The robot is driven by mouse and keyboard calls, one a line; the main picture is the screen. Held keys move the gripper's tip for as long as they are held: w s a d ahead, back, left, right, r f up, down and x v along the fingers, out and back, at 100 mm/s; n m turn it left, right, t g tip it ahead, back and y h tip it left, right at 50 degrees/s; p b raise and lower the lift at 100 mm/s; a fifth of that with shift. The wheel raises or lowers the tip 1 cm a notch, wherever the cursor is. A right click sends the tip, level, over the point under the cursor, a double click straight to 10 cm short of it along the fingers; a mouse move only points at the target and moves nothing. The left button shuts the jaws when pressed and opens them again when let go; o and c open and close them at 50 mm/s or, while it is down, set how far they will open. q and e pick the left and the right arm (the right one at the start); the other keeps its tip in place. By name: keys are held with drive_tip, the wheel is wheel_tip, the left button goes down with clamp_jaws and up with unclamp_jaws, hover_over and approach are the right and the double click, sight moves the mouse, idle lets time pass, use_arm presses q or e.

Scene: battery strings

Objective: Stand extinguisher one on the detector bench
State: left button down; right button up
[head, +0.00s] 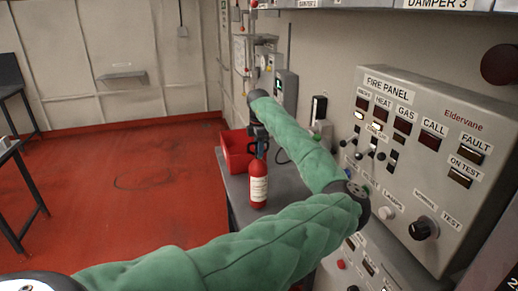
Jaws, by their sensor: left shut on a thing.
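A small red extinguisher (258,186) with a white label is upright over the grey bench (290,188). The label is too small to read. My left gripper (258,138) comes down from above and is shut on the extinguisher's top, by its dark handle. The extinguisher's base shows against the bench top, near its left edge; I cannot tell whether it touches. My left arm, in a green padded sleeve, crosses in front and hides part of the bench. My right gripper is not in view.
A red bin (236,152) is just behind the extinguisher, at the bench's far end. A grey fire panel (418,150) with switches and knobs rises at the right. The red floor (130,200) at the left is open, with dark table frames at the far left.

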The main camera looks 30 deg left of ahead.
use_arm(q)
drive_tip(key=shift+r, duration=0.1)
drive_tip(key=c, duration=1.5)
unclamp_jaws()
drive_tip(key=shift+f, duration=0.25)
drive_tip(key=o, duration=0.4)
drive_tip(key=shift+o, duration=0.2)
drive_tip(key=shift+s+d+r, duration=0.1)
drive_tip(key=shift+r, duration=0.05)
